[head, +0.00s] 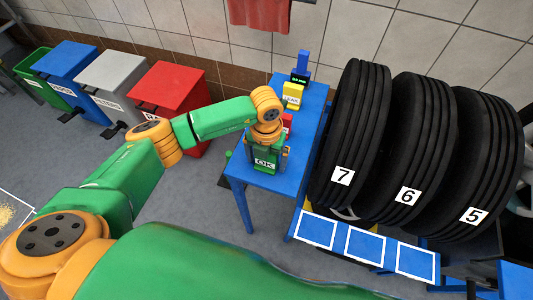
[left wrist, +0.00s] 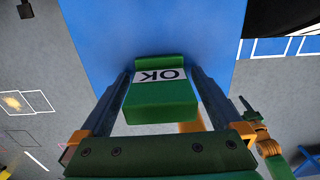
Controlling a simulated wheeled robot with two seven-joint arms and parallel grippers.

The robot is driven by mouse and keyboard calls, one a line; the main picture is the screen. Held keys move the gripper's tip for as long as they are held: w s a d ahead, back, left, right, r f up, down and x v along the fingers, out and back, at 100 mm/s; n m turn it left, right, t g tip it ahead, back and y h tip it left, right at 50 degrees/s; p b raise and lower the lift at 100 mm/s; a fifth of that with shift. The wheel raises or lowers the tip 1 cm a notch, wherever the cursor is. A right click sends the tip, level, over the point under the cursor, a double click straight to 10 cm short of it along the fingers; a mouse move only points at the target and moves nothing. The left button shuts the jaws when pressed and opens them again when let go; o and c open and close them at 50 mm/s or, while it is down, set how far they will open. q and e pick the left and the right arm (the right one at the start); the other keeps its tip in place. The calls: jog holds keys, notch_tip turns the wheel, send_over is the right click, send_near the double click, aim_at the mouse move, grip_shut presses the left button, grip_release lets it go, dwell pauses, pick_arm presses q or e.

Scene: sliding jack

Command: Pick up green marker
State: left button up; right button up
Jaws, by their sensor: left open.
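The green marker (head: 264,166) is a green block with a white OK label, standing on the near end of the blue table. My left gripper (head: 267,150) is over it, pointing down, with its fingers to either side. In the left wrist view the marker (left wrist: 160,112) lies between the two open fingers of the left gripper (left wrist: 160,76). A gap shows at its right side; at its left I cannot tell whether the finger touches. The marker rests on the table and is not gripped.
The blue table (head: 310,120) also holds a red marker (head: 287,122), a yellow one (head: 292,95) and a blue device (head: 301,68) behind. Large tyres (head: 350,135) on a rack stand close on the right. A red bin (head: 168,92) and other bins stand left.

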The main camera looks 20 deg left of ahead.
pick_arm(q)
jog(key=shift+f, duration=0.2)
jog(key=c, duration=1.3)
jog(key=shift+r, duration=0.1)
